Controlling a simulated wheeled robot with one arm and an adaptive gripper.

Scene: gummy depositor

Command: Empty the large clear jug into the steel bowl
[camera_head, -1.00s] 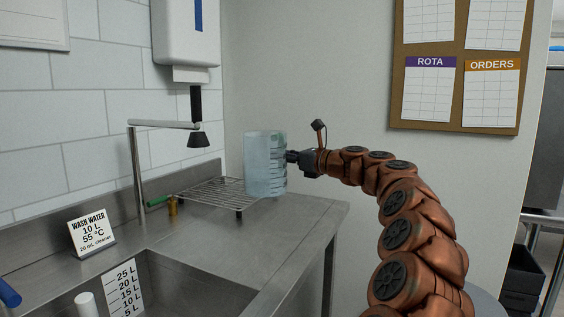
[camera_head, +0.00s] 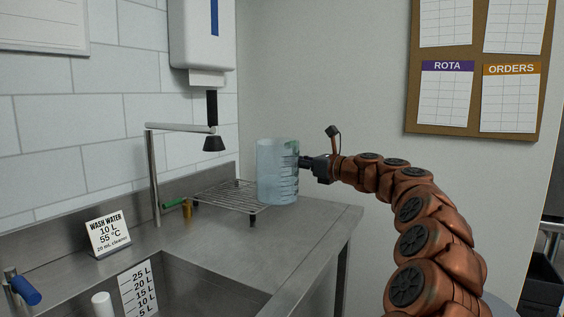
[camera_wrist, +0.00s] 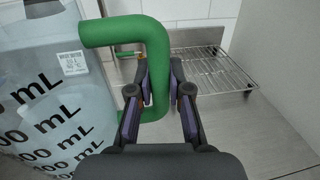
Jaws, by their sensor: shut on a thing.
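The large clear jug (camera_head: 277,172) stands upright at the right end of the drying rack in the head view. I cannot tell whether it touches the rack or counter. In the wrist view the jug (camera_wrist: 45,100) fills the left side, with black mL marks, a white label and a thick green handle (camera_wrist: 157,65). My gripper (camera_wrist: 160,85) is shut on the green handle, with one finger on each side of it. In the head view my gripper (camera_head: 308,162) reaches the jug from the right. The level of any contents is unclear. The steel bowl is not in view.
The wire rack (camera_head: 225,197) is on the steel counter (camera_head: 315,222) beside the wall. A sink (camera_head: 190,290) with a litre scale is in front, with a tap (camera_head: 154,180) and a wash water sign (camera_head: 108,234) behind it. The counter right of the rack is clear.

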